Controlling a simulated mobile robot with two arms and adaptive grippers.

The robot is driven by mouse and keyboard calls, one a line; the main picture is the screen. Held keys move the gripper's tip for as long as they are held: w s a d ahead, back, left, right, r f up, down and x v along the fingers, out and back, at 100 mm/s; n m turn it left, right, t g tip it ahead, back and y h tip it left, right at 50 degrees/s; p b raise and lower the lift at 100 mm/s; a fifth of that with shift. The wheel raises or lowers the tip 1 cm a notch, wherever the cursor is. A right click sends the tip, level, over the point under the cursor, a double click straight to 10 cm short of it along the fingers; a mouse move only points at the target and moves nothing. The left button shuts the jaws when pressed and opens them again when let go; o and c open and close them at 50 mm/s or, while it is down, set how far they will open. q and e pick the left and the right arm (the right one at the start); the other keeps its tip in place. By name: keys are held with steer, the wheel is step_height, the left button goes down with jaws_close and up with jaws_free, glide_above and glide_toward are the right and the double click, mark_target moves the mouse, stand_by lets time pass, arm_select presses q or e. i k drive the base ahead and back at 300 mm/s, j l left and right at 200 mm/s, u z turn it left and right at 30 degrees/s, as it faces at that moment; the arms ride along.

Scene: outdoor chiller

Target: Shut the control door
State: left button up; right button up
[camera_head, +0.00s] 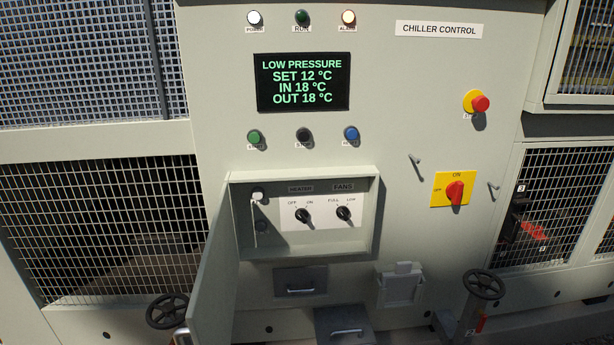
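The control door (212,275) is a pale grey panel standing open. It hangs at the left side of a shallow control box (368,222) in the chiller front and swings out toward me, seen nearly edge-on. Inside the open box are a heater knob (303,215) and a fans knob (343,212) on a white plate. A small metallic part (181,337) shows at the door's lower outer edge, cut off by the frame. Neither of my grippers is in view.
A black handwheel (167,311) stands close to the door's lower left, another (484,284) at lower right. A grey drawer-like box with a handle (344,325) juts out below. A red-yellow switch (455,190) is to the right. The space before the control box opening looks clear.

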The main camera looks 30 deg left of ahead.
mark_target(210, 313)
steer(key=j+u, duration=0.25)
steer(key=j, duration=0.25)
steer(key=i+j+u, duration=0.1)
steer(key=j+u, duration=0.2)
steer(key=j, duration=0.2)
steer(key=i+j+u, duration=0.1)
steer(key=j+u, duration=0.15)
steer(key=j, duration=0.25)
